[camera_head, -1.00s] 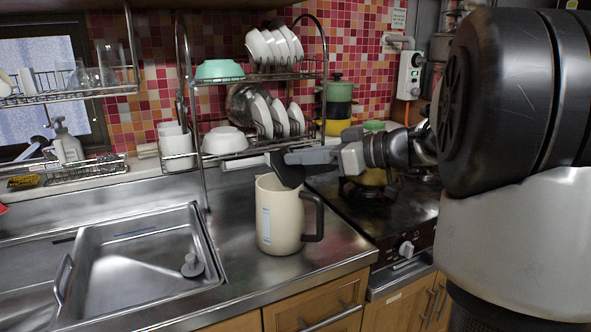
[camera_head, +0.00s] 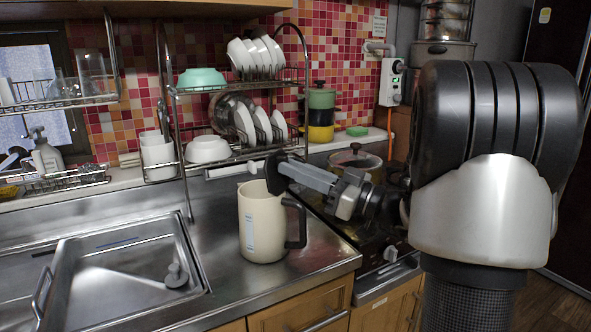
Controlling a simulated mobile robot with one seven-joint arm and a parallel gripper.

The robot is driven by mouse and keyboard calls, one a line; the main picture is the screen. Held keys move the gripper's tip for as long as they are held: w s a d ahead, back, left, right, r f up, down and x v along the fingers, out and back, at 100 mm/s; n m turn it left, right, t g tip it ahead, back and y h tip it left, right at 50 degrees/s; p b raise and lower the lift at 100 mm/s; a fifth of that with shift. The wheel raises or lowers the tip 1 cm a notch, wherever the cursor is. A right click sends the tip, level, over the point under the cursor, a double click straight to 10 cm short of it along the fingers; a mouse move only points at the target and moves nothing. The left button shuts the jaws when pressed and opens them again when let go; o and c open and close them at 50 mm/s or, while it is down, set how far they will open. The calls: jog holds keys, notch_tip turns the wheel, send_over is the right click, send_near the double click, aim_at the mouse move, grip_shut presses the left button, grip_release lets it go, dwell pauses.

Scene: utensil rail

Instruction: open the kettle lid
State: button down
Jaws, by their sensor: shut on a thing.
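The cream kettle (camera_head: 262,228) stands upright on the steel counter, its dark handle (camera_head: 299,222) on the right and a pale level window on its front. Its dark lid (camera_head: 274,173) is raised and stands nearly on edge over the right part of the rim, so the mouth shows open on the left. My gripper (camera_head: 288,169) reaches in from the right and is shut on the lid. The fingertips partly hide behind the lid, and I cannot see the hinge clearly.
A sink (camera_head: 130,265) lies left of the kettle. A dish rack (camera_head: 183,130) with bowls and plates stands behind it. A lidded pot (camera_head: 356,160) sits on the stove at the right, behind my arm. Counter space in front of the kettle is clear.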

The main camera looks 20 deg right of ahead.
jog(key=c, duration=1.8)
grip_release()
jog(key=v, duration=1.7)
jog(key=shift+d, duration=0.1)
